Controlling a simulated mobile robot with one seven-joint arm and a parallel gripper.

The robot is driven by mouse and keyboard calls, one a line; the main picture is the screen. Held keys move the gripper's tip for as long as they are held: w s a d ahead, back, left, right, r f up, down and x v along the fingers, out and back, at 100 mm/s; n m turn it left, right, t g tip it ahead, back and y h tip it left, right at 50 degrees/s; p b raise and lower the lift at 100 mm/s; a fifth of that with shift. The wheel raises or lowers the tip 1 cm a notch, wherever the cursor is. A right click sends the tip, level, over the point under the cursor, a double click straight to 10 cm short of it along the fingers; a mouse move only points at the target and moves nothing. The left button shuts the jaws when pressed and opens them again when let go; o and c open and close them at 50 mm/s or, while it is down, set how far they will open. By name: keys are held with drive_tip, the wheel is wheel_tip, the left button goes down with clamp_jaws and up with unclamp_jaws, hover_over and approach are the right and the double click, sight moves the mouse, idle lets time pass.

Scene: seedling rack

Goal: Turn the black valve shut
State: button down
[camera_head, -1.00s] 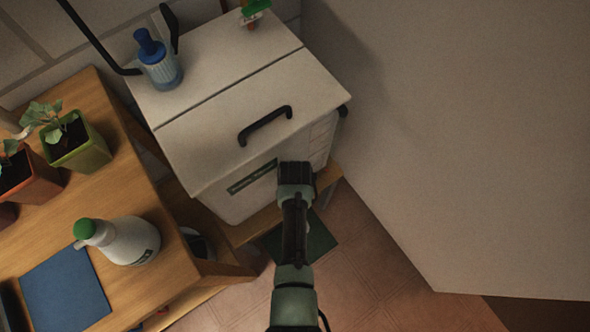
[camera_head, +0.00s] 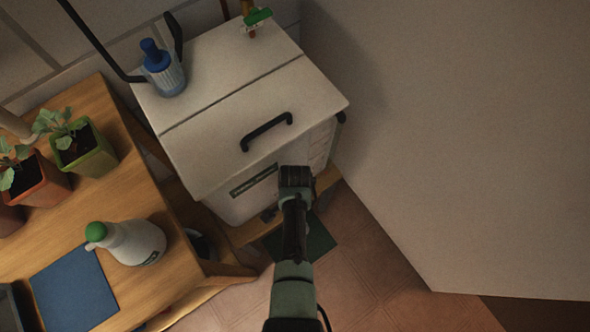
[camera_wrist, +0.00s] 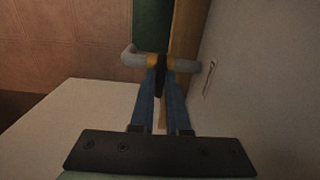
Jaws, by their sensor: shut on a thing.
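The black valve (camera_wrist: 161,76) shows in the wrist view as a small dark handle on a grey pipe (camera_wrist: 134,57) with brass-coloured collars. My gripper's two blue fingers (camera_wrist: 161,86) are closed in on the handle from either side. In the head view my gripper (camera_head: 296,176) is low in front of the white cabinet (camera_head: 262,100), near its lower right front. The valve is hidden there behind my gripper. I cannot tell from these frames how far the handle is turned.
A wooden bench (camera_head: 170,225) at left carries potted seedlings (camera_head: 82,145), a white spray bottle (camera_head: 135,242) with a green cap, and a blue mat (camera_head: 72,290). A blue-topped filter (camera_head: 163,72) and a green-handled tap (camera_head: 257,17) are at the cabinet's back. A pale wall stands close at right.

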idle(0.4)
drive_tip(key=c, duration=0.9)
unclamp_jaws()
drive_tip(key=shift+r, duration=0.1)
wheel_tip(320, 180, up, 13)
drive_tip(key=p, duration=0.3)
drive_tip(key=shift+p, duration=0.3)
